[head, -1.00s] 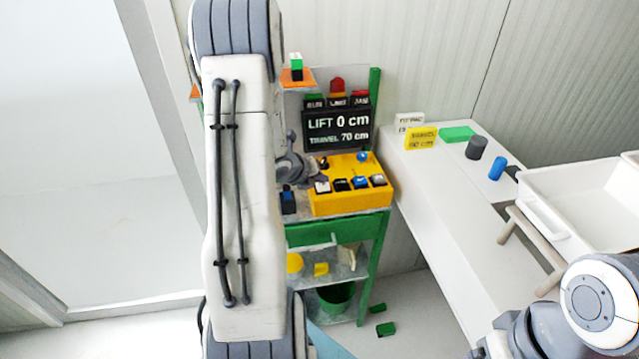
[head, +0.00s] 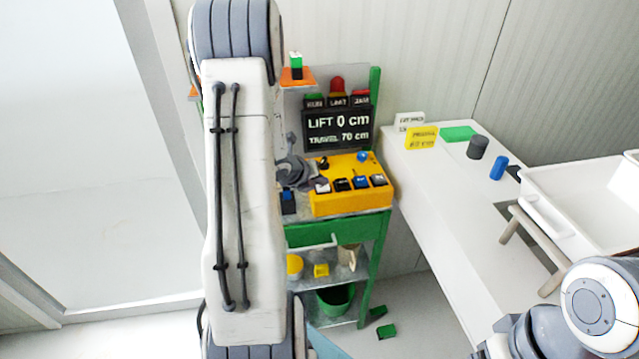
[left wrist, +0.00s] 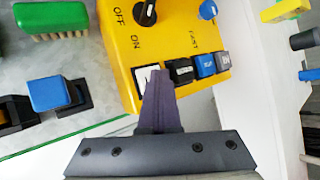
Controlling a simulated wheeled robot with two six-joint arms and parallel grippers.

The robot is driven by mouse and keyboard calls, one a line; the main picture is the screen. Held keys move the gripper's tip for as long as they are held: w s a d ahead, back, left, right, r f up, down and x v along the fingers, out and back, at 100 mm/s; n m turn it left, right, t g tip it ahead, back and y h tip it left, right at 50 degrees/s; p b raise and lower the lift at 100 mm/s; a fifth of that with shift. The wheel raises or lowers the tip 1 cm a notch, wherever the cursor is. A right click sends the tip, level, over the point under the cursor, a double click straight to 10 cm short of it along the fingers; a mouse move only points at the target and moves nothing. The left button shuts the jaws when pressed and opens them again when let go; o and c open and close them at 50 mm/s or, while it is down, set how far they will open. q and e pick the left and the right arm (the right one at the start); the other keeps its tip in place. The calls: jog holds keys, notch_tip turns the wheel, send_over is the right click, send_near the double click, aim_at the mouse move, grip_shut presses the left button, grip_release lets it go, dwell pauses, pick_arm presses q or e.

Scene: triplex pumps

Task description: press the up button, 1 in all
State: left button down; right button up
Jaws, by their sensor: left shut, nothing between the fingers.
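A yellow control box (head: 350,199) stands on the green-framed cart. Its front row has a white button (head: 322,187), a black button (head: 341,184), a blue button (head: 360,182) and a dark, pale-edged button (head: 378,180). In the left wrist view the blue button (left wrist: 203,65) carries small lettering that looks like "UP". My left gripper (head: 312,178) is shut and empty at the box's left side. In the wrist view its fingertips (left wrist: 158,76) overlap the white button (left wrist: 143,76), beside the black one; contact cannot be told. My right gripper is out of view.
A black display (head: 338,129) reads "LIFT 0 cm, TRAVEL 70 cm", with lamps above it. A black and blue switch block (head: 288,202) sits left of the box. A knob and a blue dial (left wrist: 208,9) stand behind the buttons. A white bench (head: 440,200) is at right.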

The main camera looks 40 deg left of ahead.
aim_at(321, 189)
pick_arm(q)
jog(key=shift+r, duration=0.1)
jog(key=shift+r+p, duration=0.65)
jog(key=shift+r, duration=0.15)
notch_tip(321, 189, up, 5)
jog(key=p, duration=0.4)
jog(key=shift+r, duration=0.1)
dwell(0.8)
